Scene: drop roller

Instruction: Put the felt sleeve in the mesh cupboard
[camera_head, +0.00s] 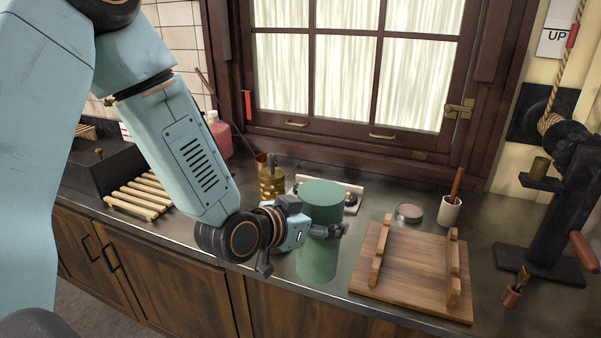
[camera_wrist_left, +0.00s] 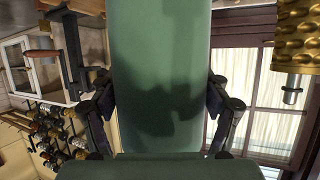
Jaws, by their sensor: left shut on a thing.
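A green cylinder, which looks like the felt sleeve (camera_head: 320,200), stands upright in the jaws of my left gripper (camera_head: 323,231) over the front part of the counter. The gripper is shut around its middle. I cannot tell whether its lower end touches the counter. In the left wrist view the green sleeve (camera_wrist_left: 160,70) fills the middle, with a finger of my left gripper (camera_wrist_left: 158,112) on each side. I cannot make out the mesh cupboard for certain in either view. My right gripper is not in view.
Right of the sleeve lies a wooden board with two rails (camera_head: 415,270). Behind are a brass-coloured knurled object (camera_head: 271,182), a round tin (camera_head: 409,212) and a pot (camera_head: 450,210). A black stand (camera_head: 545,220) is at right, a slatted rack (camera_head: 143,195) at left. A window (camera_head: 350,70) closes the back.

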